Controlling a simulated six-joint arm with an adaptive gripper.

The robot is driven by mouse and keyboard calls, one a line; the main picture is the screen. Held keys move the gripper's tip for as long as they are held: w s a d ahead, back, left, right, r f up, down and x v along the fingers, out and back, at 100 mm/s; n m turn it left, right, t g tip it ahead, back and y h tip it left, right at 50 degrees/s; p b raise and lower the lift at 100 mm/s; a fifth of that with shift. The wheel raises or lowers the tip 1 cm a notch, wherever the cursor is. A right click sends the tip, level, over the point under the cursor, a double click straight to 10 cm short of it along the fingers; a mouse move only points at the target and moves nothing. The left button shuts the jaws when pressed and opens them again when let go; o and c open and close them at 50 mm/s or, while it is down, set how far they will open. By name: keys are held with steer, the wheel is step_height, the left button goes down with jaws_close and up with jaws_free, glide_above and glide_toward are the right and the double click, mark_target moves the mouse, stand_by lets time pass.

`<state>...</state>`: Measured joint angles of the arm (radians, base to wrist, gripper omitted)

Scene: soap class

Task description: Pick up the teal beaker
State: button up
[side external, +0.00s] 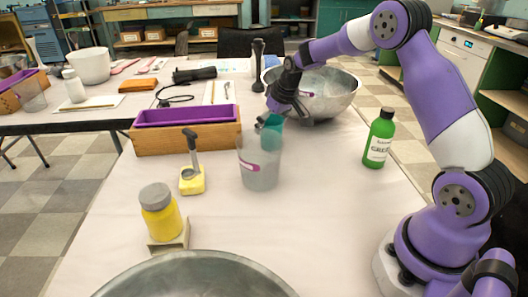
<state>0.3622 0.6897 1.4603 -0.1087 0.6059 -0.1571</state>
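A teal translucent object, which looks like the teal beaker (272,139), shows near the middle of the side external view. My gripper (265,121) points down at its upper part. The fingers are small and overlap the teal rim, so I cannot tell if they are open or shut on it. A larger clear beaker (260,172) with a purple mark overlaps the lower part of the teal beaker. I cannot tell whether the teal beaker is inside it or behind it.
A purple-lined wooden box (185,139), a yellow block with a dark handle (192,181) and a yellow jar (160,216) are left. A metal bowl (335,87) stands behind, a green bottle (379,140) right. Another large bowl (190,283) is in front.

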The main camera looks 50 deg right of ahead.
steer(key=c, duration=0.6)
steer(key=shift+o, duration=0.2)
